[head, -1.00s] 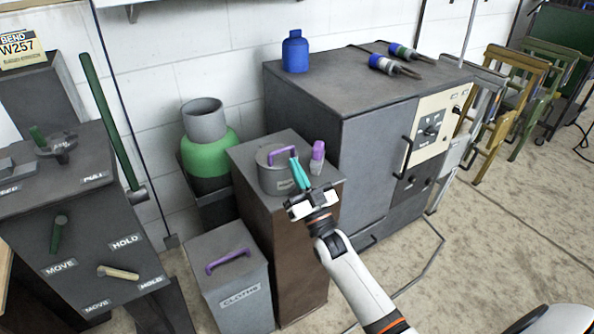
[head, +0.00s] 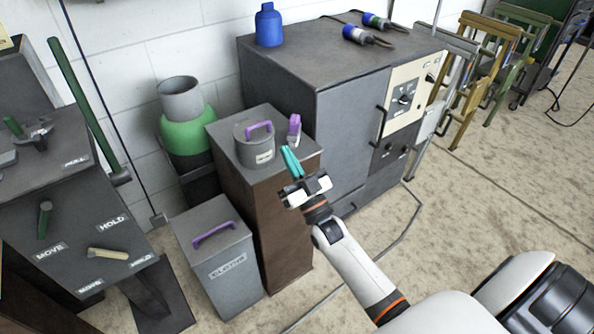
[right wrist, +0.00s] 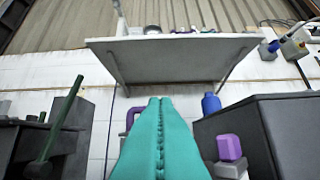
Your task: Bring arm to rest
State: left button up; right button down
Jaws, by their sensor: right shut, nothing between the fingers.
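My right gripper (head: 292,163) is in the head view, with its arm coming in from the lower right. Its teal fingers are closed together with nothing between them. They are over the front edge of the brown pedestal (head: 277,220), close to a small purple-capped bottle (head: 294,129) and a grey lidded pot (head: 255,145) with a purple handle. In the right wrist view the shut teal fingers (right wrist: 159,110) point forward, with the purple cap (right wrist: 229,147) to their right. My left gripper is not in view.
A grey cabinet (head: 345,95) with a control panel stands behind on the right, bearing a blue bottle (head: 268,28). A bin (head: 222,262) stands left of the pedestal. A lever console (head: 75,215) is at far left. A shelf (right wrist: 175,55) is above. Floor on the right is open.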

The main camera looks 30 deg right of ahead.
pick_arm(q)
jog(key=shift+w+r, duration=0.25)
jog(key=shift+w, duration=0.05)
pick_arm(e)
jog(key=shift+v, duration=1.75)
